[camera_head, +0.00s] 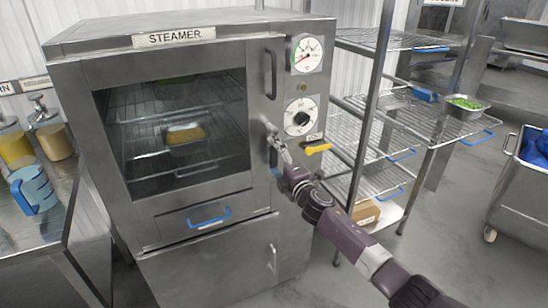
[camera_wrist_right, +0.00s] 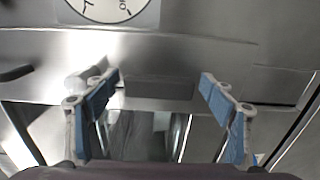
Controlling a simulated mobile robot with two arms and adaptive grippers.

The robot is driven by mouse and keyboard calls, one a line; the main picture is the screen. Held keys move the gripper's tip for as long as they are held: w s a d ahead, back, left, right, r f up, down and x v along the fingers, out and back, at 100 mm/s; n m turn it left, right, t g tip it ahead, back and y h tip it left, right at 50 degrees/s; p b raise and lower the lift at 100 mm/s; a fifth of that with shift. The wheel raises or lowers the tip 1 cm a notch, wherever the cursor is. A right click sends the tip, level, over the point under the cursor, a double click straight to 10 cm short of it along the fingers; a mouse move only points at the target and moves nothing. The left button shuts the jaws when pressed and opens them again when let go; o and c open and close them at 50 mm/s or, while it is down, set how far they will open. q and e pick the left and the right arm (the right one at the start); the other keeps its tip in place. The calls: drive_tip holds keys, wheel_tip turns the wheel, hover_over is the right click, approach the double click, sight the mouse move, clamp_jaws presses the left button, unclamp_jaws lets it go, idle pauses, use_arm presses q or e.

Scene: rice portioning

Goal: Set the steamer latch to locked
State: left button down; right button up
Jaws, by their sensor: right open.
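The steel steamer (camera_head: 165,110) stands in the middle left of the head view, its glass door (camera_head: 120,140) shut. A yellow lever (camera_head: 317,149) sticks out to the right on its control panel, below the round dial (camera_head: 298,117); I cannot tell whether it is the latch. My right gripper (camera_head: 275,140) is at the panel's left side, beside the door edge and below the vertical door handle (camera_head: 271,75). In the right wrist view the gripper (camera_wrist_right: 160,90) is open, its blue-padded fingers apart, facing the steel front. Nothing shows held between them. My left gripper is out of view.
A pressure gauge (camera_head: 307,54) sits above the dial. A wire rack (camera_head: 385,150) with a green-filled tray (camera_head: 467,103) stands to the right. A grey bin (camera_head: 523,165) is at the far right. A counter with dispensers (camera_head: 52,133) and a blue jug (camera_head: 34,190) is at the left.

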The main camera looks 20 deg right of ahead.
drive_tip(key=s, duration=1.2)
drive_tip(key=shift+d, duration=0.2)
drive_tip(key=s+d+f+m+g+h, duration=0.1)
drive_tip(key=s+f+m+g, duration=0.1)
drive_tip(key=f, duration=0.8)
drive_tip(key=s+d+f+m+g+h, duration=0.1)
drive_tip(key=s+d+f+m+g, duration=0.1)
drive_tip(key=f, duration=0.8)
drive_tip(key=s+f+m+g, duration=0.25)
drive_tip(key=s+f, duration=0.45)
drive_tip(key=f, duration=0.4)
drive_tip(key=s+f+m+g, duration=0.2)
drive_tip(key=s+f+m, duration=0.1)
drive_tip(key=s+f, duration=0.55)
drive_tip(key=s+a+f+m+g, duration=0.2)
drive_tip(key=s+a+f, duration=0.1)
drive_tip(key=s+f, duration=0.55)
drive_tip(key=s+a+f+m+g, duration=0.2)
drive_tip(key=s+a+f+g, duration=0.1)
drive_tip(key=s+f, duration=0.6)
drive_tip(key=s+a+f+m+g, duration=0.1)
drive_tip(key=s+a+f, duration=0.1)
drive_tip(key=s, duration=0.8)
drive_tip(key=s+a+f+m+g+y, duration=0.1)
drive_tip(key=s+a+f+g, duration=0.1)
drive_tip(key=s, duration=0.9)
drive_tip(key=shift+s+a+f+m, duration=0.3)
drive_tip(key=shift+a+f, duration=0.35)
drive_tip(key=shift+a, duration=0.5)
